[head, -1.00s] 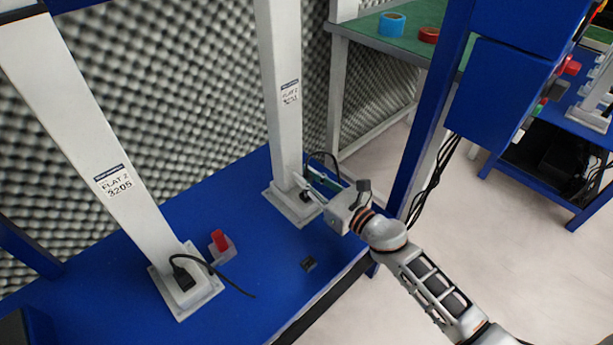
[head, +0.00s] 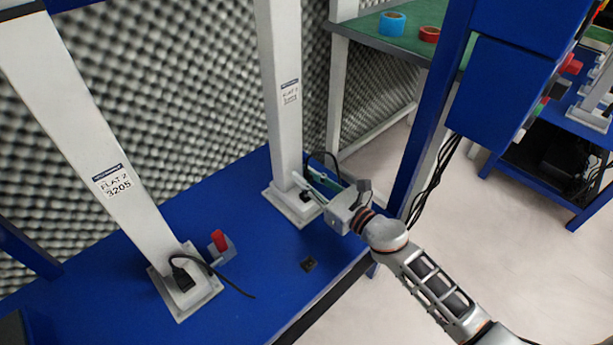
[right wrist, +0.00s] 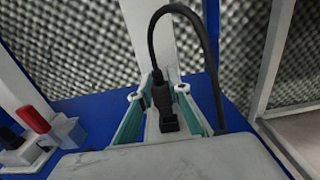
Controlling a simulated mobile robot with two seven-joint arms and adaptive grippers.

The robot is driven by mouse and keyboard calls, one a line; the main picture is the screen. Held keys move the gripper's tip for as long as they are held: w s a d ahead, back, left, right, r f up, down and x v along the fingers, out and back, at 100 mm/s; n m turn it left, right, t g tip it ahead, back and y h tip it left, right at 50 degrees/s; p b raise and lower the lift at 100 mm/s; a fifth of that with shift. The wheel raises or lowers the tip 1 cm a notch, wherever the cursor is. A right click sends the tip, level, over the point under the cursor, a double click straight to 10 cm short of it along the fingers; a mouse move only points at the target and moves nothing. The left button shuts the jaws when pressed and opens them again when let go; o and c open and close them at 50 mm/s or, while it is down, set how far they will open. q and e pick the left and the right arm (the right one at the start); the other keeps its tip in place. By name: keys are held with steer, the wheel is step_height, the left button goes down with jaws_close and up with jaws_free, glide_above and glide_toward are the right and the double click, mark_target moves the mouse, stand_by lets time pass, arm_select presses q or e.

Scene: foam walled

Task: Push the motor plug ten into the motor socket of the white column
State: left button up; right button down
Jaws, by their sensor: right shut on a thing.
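My right gripper (head: 308,188) reaches in from the right at the foot of the farther white column (head: 282,95). Its fingers lie on either side of a black plug, the motor plug ten (right wrist: 160,94), and are shut on it. A black cable loops up from the plug and over to the right. In the right wrist view, a small black block (right wrist: 168,122) shows right by the plug at the column's foot; I cannot tell whether it is the motor socket or how far the plug sits in it. My left gripper is not in view.
A nearer white column (head: 112,170) has a black plug and cable (head: 183,278) at its base. A red switch on a grey box (head: 219,244) and a small black part (head: 308,264) are on the blue platform (head: 235,300). A blue post (head: 425,125) stands near my right arm.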

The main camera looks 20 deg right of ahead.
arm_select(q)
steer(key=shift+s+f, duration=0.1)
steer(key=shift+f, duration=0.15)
arm_select(e)
steer(key=shift+f, duration=0.2)
